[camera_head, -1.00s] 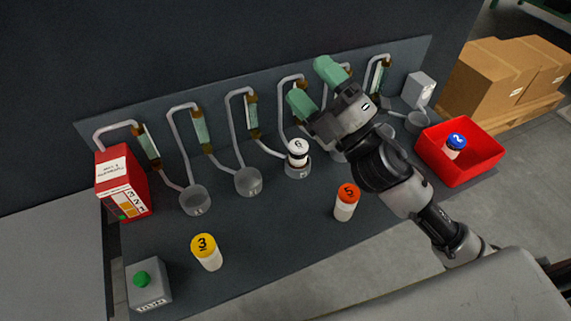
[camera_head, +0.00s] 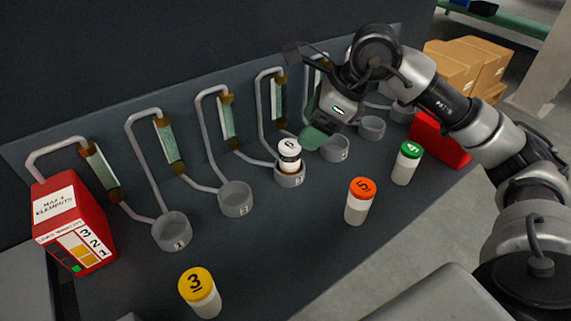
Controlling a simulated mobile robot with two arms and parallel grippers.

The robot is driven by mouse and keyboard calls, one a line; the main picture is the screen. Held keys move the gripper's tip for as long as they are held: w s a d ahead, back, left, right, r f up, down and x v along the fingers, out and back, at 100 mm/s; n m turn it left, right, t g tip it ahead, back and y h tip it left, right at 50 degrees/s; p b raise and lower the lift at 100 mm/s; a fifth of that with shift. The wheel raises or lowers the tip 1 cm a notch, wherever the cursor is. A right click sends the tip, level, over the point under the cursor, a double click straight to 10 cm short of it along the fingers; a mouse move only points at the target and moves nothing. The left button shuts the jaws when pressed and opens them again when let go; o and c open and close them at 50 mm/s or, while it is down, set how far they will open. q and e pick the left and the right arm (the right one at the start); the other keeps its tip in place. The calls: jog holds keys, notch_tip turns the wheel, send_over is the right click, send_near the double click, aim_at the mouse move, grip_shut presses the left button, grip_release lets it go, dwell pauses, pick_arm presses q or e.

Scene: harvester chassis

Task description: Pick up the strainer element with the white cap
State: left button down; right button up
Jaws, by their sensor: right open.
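The strainer element with the white cap (camera_head: 289,150), marked 6, stands upright in a grey cup (camera_head: 290,180), the third from the left in the row. My right gripper (camera_head: 313,133) comes in from the right and is open. Its green fingers are just right of the white cap, and one hangs low beside it. The gripper holds nothing that I can see, and its far finger is mostly hidden. I cannot tell whether it touches the cap. My left gripper is not in view.
Orange-capped (camera_head: 358,203), green-capped (camera_head: 406,163) and yellow-capped (camera_head: 200,294) elements stand on the dark bench. Grey pipes and sight tubes (camera_head: 169,146) rise behind the cups. A red box (camera_head: 73,228) is at left, and a red bin (camera_head: 437,139) is partly behind my arm.

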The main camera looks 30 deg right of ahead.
aim_at(291, 145)
jog(key=x, duration=0.3)
jog(key=shift+w+a+f, duration=0.1)
jog(key=shift+a+f, duration=0.05)
jog(key=shift+f, duration=0.1)
jog(key=x, duration=0.5)
jog(key=shift+w+a+r, duration=0.2)
jog(key=shift+f, duration=0.25)
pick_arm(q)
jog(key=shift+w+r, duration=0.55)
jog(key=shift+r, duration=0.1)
pick_arm(e)
jog(key=shift+c, duration=0.4)
jog(key=c, duration=1)
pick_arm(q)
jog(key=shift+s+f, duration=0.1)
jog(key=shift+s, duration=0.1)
pick_arm(e)
jog(key=shift+c, duration=0.2)
jog(key=shift+r, duration=0.1)
